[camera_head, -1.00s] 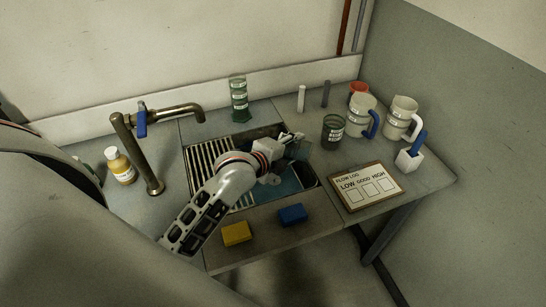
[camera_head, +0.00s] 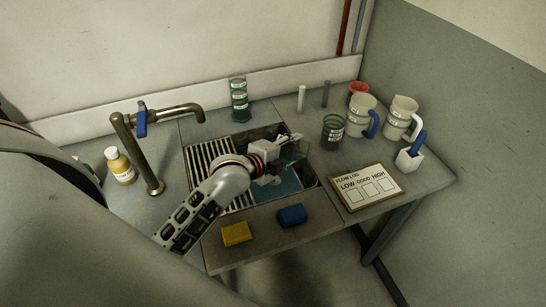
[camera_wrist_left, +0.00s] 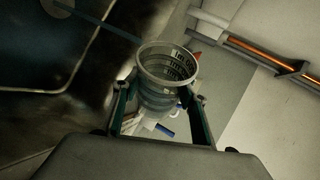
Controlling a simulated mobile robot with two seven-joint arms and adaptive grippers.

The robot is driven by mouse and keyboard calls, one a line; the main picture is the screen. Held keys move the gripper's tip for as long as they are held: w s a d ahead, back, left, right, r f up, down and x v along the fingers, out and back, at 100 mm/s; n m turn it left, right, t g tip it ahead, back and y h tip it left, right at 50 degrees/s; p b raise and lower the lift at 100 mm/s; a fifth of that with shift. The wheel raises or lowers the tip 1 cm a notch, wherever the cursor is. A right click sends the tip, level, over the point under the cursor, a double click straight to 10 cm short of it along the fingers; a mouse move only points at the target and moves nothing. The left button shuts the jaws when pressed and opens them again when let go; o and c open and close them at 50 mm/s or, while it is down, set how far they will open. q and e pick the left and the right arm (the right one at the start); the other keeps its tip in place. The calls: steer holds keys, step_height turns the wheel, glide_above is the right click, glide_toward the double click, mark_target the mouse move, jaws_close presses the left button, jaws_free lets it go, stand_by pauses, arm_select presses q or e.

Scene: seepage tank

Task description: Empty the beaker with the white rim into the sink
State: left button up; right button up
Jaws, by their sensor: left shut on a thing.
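My left gripper (camera_head: 288,143) is shut on a clear beaker (camera_head: 292,154) over the right part of the sink (camera_head: 262,194). In the left wrist view the beaker (camera_wrist_left: 167,95) sits between the two fingers (camera_wrist_left: 163,112), with its pale rim and dark markings showing. It looks empty there, though its bottom is partly hidden. Its exact tilt is hard to tell in the head view. Bluish water or basin floor (camera_head: 285,183) shows below the gripper. My right gripper is not in view.
A brass tap (camera_head: 150,150) stands left of the sink, beside an amber bottle (camera_head: 120,166). A green-banded beaker stack (camera_head: 238,100), a dark beaker (camera_head: 332,132) and jugs (camera_head: 361,116) stand behind and right. A flow log board (camera_head: 366,187) and yellow (camera_head: 236,233) and blue (camera_head: 292,215) blocks lie in front.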

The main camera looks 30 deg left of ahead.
arm_select(q)
steer(key=shift+a+r+n+h, duration=0.1)
steer(key=shift+r+n+h, duration=0.15)
steer(key=shift+n+h, duration=0.05)
steer(key=shift+c, duration=0.2)
